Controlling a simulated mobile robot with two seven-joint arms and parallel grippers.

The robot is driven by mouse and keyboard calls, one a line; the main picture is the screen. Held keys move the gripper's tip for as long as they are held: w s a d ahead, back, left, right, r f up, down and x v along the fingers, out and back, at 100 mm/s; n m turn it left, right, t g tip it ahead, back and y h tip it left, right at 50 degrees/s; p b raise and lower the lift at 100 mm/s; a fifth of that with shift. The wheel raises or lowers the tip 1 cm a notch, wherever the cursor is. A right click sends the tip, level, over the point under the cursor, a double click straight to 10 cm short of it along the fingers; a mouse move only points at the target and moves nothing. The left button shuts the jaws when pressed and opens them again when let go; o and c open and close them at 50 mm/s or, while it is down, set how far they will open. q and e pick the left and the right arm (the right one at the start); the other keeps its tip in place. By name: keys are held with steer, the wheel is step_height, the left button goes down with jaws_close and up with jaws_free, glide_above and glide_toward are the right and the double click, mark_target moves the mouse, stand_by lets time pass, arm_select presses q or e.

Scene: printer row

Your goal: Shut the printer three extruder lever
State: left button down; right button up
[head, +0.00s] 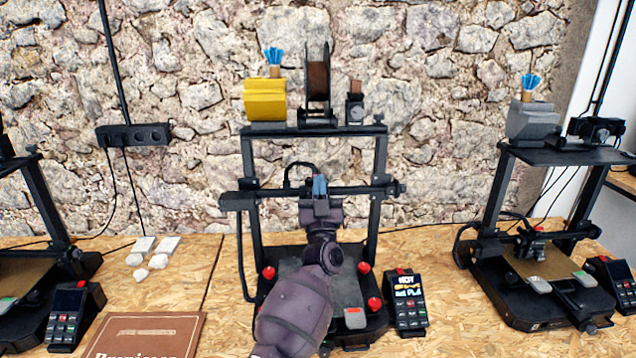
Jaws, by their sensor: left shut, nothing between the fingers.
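The printer (382,160) in the middle stands on the wooden bench, with a dark upright frame and a spool on top. No number shows on it that I can read. My left arm reaches up across its bed from the bottom of the head view. My left gripper (320,187) is shut and empty, in front of the printer's crossbar and print head area. The gripper and wrist cover most of the print head. I cannot make out the extruder lever or whether the gripper touches it. My right gripper is not in view.
Another printer (545,155) stands at the right, and part of a third (45,205) at the left edge. Red knobs (375,304) sit at the middle bed's corners. A control box (409,300) stands beside it. A brown book (150,335) lies at the front left.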

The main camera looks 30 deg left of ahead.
arm_select(q)
steer(key=s+d+f, duration=0.2)
steer(key=s+d, duration=0.2)
steer(key=s, duration=0.2)
steer(key=shift+s+h+b, duration=0.3)
steer(key=shift+s+b, duration=0.05)
steer(key=shift+b, duration=0.1)
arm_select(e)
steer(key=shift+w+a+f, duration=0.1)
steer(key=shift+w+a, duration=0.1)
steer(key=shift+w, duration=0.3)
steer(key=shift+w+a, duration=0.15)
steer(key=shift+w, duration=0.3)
arm_select(q)
steer(key=shift+f, duration=0.1)
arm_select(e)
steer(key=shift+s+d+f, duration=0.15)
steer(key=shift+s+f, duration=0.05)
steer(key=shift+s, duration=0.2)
